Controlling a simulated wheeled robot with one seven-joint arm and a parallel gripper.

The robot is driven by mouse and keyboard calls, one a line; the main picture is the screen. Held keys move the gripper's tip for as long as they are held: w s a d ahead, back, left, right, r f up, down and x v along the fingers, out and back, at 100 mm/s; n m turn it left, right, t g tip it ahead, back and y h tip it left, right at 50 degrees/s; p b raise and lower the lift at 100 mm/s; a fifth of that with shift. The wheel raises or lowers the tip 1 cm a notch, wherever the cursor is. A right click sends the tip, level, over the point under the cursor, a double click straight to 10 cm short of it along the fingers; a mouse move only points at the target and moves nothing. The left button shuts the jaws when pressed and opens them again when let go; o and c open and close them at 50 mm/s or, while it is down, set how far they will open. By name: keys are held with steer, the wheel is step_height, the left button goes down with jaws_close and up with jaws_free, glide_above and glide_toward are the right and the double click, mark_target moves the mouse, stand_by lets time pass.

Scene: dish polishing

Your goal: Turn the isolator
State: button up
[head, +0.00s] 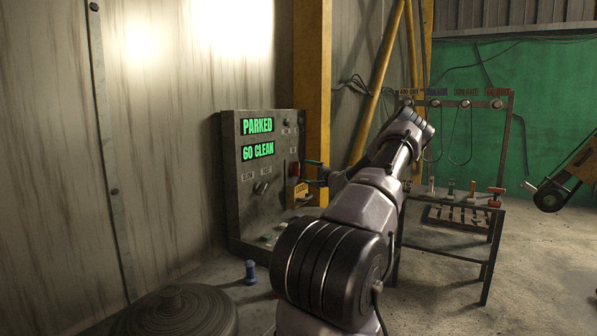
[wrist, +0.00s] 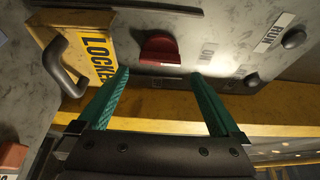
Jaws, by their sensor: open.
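The isolator appears to be the red knob (wrist: 160,48) on the grey control panel, near the top middle of the wrist view. In the head view a small red part (head: 294,169) shows on the panel's right side. My gripper (wrist: 160,75) is open and empty, with green fingers pointing at the panel. Its fingertips lie to the left and right below the knob in the wrist view, apart from it. In the head view my gripper (head: 314,170) is beside the panel's right edge, partly hidden by my arm.
The control panel (head: 233,190) reads "PARKED" and "60 CLEAN". A yellow plate (wrist: 97,62) marked "LOCKE…", with a dark handle (wrist: 65,60), is left of the knob. A "RUN" label and round button (wrist: 293,38) are right. A tool rack (head: 450,208) stands farther back.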

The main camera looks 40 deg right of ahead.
mark_target(296, 169)
steer(key=w, duration=0.6)
steer(key=shift+w, duration=0.4)
steer(key=c, duration=1.1)
